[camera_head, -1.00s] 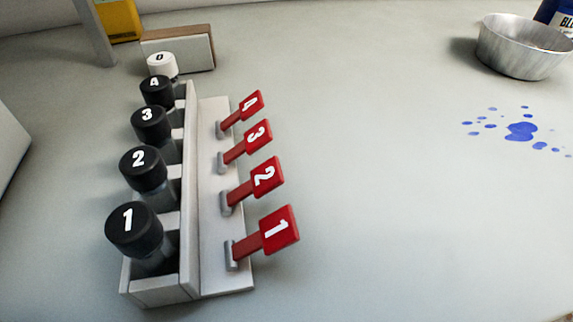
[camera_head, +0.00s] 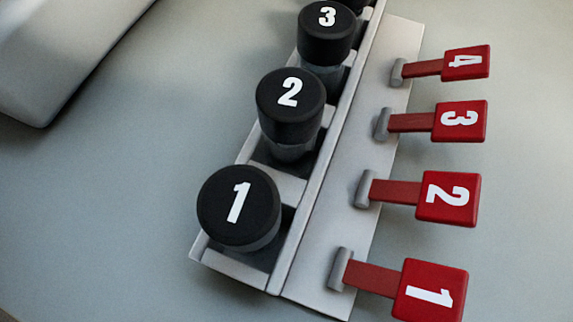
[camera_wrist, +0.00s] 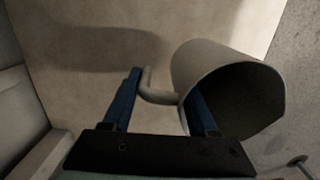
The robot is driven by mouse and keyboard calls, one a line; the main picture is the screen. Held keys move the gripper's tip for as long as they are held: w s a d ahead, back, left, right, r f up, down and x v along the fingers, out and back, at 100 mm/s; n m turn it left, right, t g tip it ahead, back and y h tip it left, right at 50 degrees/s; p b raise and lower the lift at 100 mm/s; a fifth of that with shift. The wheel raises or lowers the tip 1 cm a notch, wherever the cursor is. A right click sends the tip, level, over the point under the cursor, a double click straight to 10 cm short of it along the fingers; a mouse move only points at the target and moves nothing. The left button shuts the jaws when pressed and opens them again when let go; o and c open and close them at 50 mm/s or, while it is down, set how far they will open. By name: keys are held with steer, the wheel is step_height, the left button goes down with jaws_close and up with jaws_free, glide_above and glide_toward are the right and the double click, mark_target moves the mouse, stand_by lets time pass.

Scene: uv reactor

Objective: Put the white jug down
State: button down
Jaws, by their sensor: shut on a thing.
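The white jug (camera_wrist: 215,70) shows in the wrist view, looking grey in dim light. Its dark open mouth faces the camera and the lower right. My gripper (camera_wrist: 163,85) has two blue fingers, one on each side of the jug's curved handle (camera_wrist: 158,92). It is shut on the jug; the right finger overlaps the jug's near side. A beige surface lies beyond the jug, with a broad shadow on it at the left. I cannot tell whether the jug touches that surface. Neither the jug nor my gripper shows in the head view.
In the head view a pale rack (camera_head: 320,190) holds black-capped containers, numbered 1 to 3 where readable. Red numbered levers (camera_head: 450,197) stick out to its right. A pale block (camera_head: 60,45) stands at the upper left. The grey surface left of the rack is clear.

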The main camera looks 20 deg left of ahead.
step_height(320, 180, down, 7)
steer(key=b, duration=0.3)
steer(key=shift+r, duration=0.15)
steer(key=shift+w+r, duration=0.1)
steer(key=shift+c, duration=0.9)
jaws_free()
step_height(320, 180, up, 12)
steer(key=p, duration=0.6)
steer(key=shift+a+p, duration=0.4)
steer(key=shift+a, duration=0.05)
steer(key=shift+s, duration=0.2)
